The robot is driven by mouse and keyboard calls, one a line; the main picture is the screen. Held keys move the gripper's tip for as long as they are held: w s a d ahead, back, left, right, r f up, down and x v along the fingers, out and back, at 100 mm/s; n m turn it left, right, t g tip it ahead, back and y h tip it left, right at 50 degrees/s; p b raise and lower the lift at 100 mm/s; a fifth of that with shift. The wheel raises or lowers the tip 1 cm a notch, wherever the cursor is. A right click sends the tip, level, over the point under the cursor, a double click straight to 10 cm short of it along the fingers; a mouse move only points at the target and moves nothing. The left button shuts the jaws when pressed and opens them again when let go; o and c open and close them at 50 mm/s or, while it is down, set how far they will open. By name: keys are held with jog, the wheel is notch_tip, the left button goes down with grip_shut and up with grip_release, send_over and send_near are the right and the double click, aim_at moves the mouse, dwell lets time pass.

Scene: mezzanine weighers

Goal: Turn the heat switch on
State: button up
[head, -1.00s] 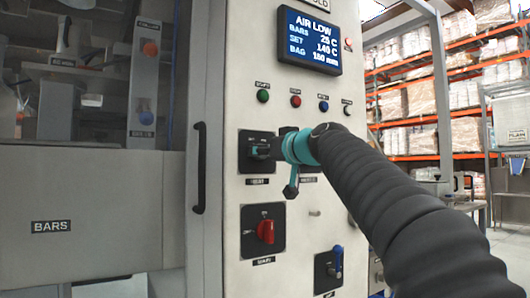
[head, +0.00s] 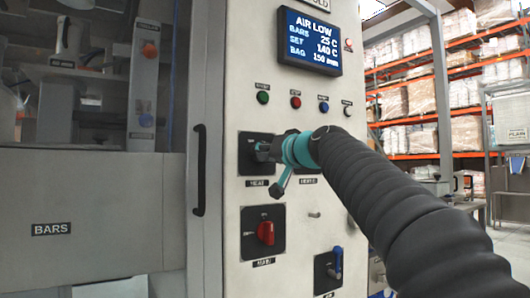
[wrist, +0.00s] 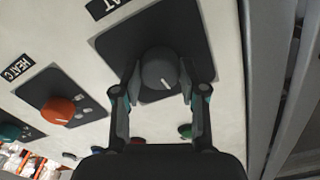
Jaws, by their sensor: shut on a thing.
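The heat switch is a round dark knob (wrist: 158,68) with a white pointer mark, on a black square plate, seen in the wrist view. In the head view my gripper (head: 265,151) reaches the plate from the right and hides part of the knob.
A screen (head: 309,40) reads AIR LOW, BARS 25 C, SET 140 C. Several small buttons line up below it. An orange knob (wrist: 59,110) labelled HEAT C is beside the switch. A red knob (head: 265,232) and blue switch (head: 336,262) are lower. A door handle (head: 199,170) is left.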

jog(key=shift+m+p, duration=1.05)
jog(key=shift+m, duration=2.65)
jog(key=o, duration=1.1)
jog(key=shift+o, duration=0.2)
jog(key=v, duration=1.2)
